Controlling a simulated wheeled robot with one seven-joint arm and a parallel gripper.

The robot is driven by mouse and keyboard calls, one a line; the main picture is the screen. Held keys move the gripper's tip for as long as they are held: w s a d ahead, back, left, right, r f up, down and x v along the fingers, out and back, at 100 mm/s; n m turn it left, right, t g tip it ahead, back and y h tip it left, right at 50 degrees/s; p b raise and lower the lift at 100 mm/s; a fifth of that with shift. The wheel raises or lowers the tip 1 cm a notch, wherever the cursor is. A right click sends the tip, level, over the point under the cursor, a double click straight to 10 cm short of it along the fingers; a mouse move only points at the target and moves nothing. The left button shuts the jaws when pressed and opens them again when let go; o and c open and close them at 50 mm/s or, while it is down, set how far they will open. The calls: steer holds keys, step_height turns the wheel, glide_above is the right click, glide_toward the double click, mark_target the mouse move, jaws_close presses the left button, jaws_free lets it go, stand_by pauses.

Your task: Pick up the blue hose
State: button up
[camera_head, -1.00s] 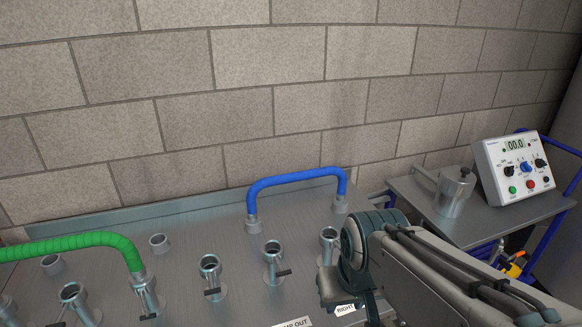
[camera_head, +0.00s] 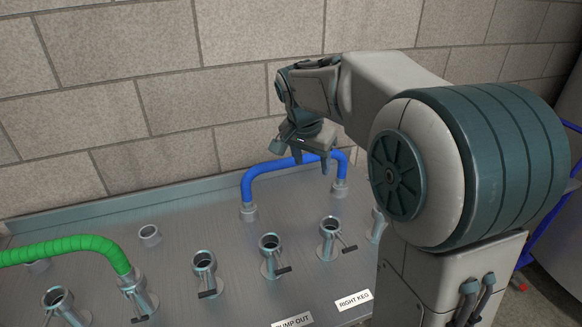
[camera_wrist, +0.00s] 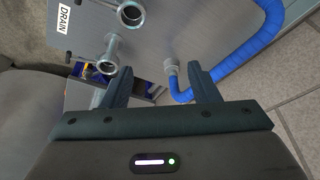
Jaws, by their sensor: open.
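The blue hose (camera_head: 262,171) forms an arch at the back of the steel panel, each end seated in a short grey socket. My gripper (camera_head: 312,168) is above the right part of the arch, fingers pointing down, and it hides a little of the hose. In the wrist view the blue hose (camera_wrist: 238,62) runs from a socket near the right finger up to the top right.
A green hose (camera_head: 70,245) is on the panel at left. Several steel ports with black handles line the steel panel (camera_head: 190,225), near a RIGHT KEG label (camera_head: 354,300). A block wall (camera_head: 100,110) stands close behind. A DRAIN label (camera_wrist: 66,18) shows in the wrist view.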

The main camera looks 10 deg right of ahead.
steer(key=w+a+f+m+h, duration=0.15)
steer(key=w+m, duration=0.25)
steer(key=w, duration=0.5)
steer(key=w+a+f+m, duration=0.1)
steer(key=w+f+m, duration=0.25)
steer(key=w, duration=0.55)
steer(key=p+x, duration=0.1)
steer(key=x, duration=0.6)
steer(key=shift+w+d+f, duration=0.1)
steer(key=shift+w, duration=0.15)
steer(key=shift+w+p+x, duration=0.2)
steer(key=shift+p+x, duration=0.9)
steer(key=shift+x, duration=1.65)
steer(key=c, duration=1)
steer(key=shift+c, duration=0.2)
steer(key=shift+r, duration=0.2)
